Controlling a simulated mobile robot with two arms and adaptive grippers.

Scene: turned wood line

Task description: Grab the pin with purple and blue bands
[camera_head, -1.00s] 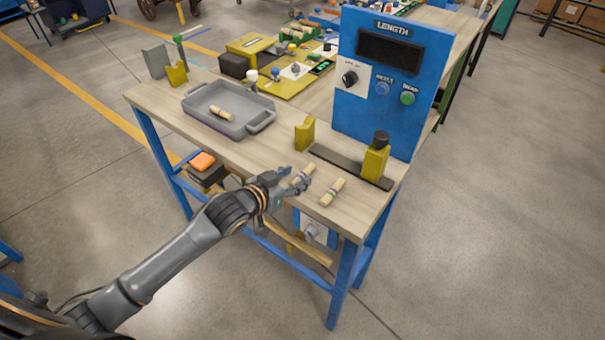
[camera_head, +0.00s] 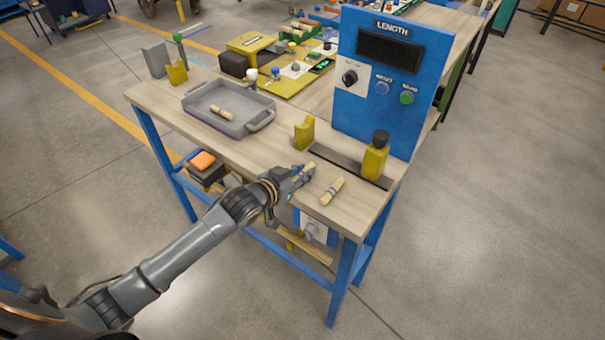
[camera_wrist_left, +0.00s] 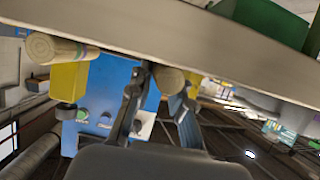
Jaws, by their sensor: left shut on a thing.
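My left gripper (camera_head: 300,178) is at the front edge of the wooden bench, shut on a pale wooden pin (camera_head: 310,168). In the left wrist view the held pin's round end (camera_wrist_left: 168,80) shows between the fingers (camera_wrist_left: 160,105); its bands are mostly hidden, so I cannot tell their colours. A second wooden pin (camera_head: 332,191) lies on the bench just right of the gripper, with a dark purplish band and perhaps a green one. It also shows in the left wrist view (camera_wrist_left: 55,48). A third pin (camera_head: 222,113) lies in the grey tray. My right gripper is not in view.
The grey tray (camera_head: 256,127) stands at the bench's left part. Bare bench (camera_head: 250,153) lies between tray and gripper.

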